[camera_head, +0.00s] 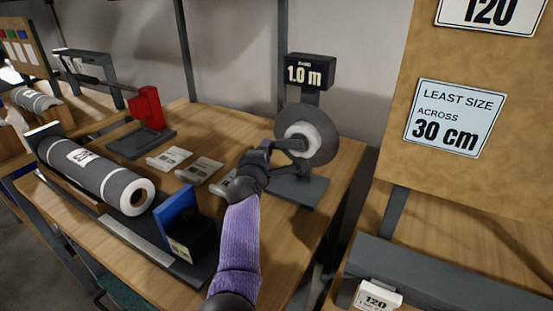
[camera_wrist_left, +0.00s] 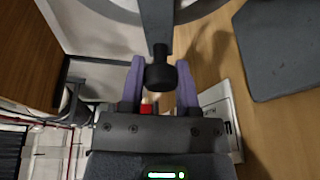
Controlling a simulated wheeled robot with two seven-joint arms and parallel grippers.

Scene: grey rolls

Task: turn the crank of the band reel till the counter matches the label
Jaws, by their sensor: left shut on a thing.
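The band reel (camera_head: 322,142) is a grey disc with a pale band core, standing on a dark base at the right of the wooden table. The counter (camera_head: 310,73) above it reads 1.0 m. My left gripper (camera_head: 262,151) is at the crank (camera_head: 290,144), on the near left side of the reel. In the left wrist view, the purple fingers of my left gripper (camera_wrist_left: 160,82) are on either side of the black crank knob (camera_wrist_left: 160,70) and shut on it. Small white labels (camera_head: 198,170) lie on the table; their print is too small to read. My right gripper is not in view.
A grey roll (camera_head: 98,173) lies on a cradle at the left. A red clamp-like stand (camera_head: 147,108) is behind it. A blue-sided holder (camera_head: 177,215) stands at the near edge, by my forearm. A board with signs (camera_head: 454,118) rises at the right.

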